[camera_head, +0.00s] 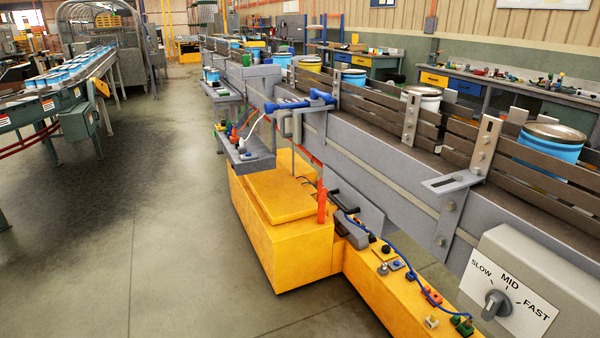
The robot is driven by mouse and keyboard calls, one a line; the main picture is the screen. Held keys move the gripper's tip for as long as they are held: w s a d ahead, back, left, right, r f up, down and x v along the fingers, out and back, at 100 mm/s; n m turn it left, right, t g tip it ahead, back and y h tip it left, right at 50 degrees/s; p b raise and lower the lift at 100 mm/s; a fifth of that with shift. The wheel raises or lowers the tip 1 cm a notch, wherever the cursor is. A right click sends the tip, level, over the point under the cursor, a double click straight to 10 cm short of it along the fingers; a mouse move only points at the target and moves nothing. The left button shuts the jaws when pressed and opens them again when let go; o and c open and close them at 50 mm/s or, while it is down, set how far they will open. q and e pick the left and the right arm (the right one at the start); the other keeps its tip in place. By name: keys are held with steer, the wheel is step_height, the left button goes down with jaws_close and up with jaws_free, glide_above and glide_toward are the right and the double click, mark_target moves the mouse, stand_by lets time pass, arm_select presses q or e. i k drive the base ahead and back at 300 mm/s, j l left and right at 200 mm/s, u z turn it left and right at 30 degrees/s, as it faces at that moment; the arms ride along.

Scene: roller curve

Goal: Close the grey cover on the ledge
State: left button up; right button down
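A flat grey panel (368,216), which looks like the cover, stands raised and tilted at the back of the yellow ledge (392,298). It leans close to the side of the conveyor. In front of it sits a small dark grey box (351,233) with black parts near its top. An orange-red upright post (322,206) stands just left of the box. The panel's lower edge is partly hidden by the box, and I cannot make out a hinge. Neither of my grippers is in view.
The ledge also carries a blue cable, knobs and small coloured parts (384,251). A yellow cabinet (283,240) adjoins it. The conveyor (400,190) with blue and white buckets runs behind. A speed dial (494,303) is at lower right. Floor at left is clear.

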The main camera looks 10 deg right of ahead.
mark_target(355, 234)
steer(key=i+j+z, duration=0.9)
steer(key=j, duration=0.35)
